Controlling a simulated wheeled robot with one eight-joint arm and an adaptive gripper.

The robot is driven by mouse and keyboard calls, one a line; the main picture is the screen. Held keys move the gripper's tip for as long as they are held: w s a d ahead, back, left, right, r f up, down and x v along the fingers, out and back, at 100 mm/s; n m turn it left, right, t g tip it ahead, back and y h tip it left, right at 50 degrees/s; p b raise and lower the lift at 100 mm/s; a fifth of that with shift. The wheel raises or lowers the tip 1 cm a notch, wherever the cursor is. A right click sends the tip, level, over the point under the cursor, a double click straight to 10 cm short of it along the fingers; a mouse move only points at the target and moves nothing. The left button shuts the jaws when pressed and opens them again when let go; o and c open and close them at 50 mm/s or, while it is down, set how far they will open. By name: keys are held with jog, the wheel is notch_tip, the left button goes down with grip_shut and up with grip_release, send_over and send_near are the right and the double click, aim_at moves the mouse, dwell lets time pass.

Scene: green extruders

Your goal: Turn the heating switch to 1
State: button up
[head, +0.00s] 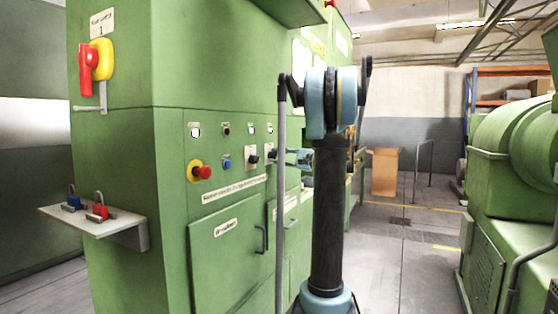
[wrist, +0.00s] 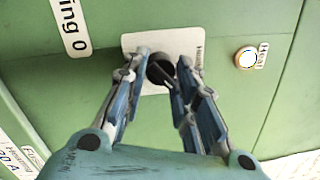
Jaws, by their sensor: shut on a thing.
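The heating switch, a round black knob (wrist: 160,70) on a pale plate (wrist: 132,42), is on the green panel in the wrist view. My gripper (wrist: 162,64) is shut on it, with one finger on each side of the knob. In the head view my gripper (head: 280,156) reaches the panel front from the right, at the dark knob (head: 270,154). The fingers hide part of the switch, and its pointer position cannot be read. The plate's lettering is only partly visible.
A pale lamp (wrist: 246,58) sits right of the switch. On the cabinet are another black switch (head: 253,158), a red emergency button (head: 203,172) and a red handle (head: 88,70). A shelf with padlocks (head: 95,226) juts out left. The aisle floor (head: 400,255) at right is open.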

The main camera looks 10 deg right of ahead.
jog(key=shift+a+f+m, duration=0.1)
jog(key=shift+m, duration=0.8)
jog(key=shift+o, duration=0.2)
jog(key=o, duration=1)
jog(key=shift+f, duration=0.1)
jog(key=shift+o, duration=0.2)
jog(key=shift+s+d, duration=0.1)
jog(key=shift+d, duration=0.15)
jog(key=v, duration=1.1)
jog(key=shift+s, duration=0.15)
jog(key=shift+d, duration=0.1)
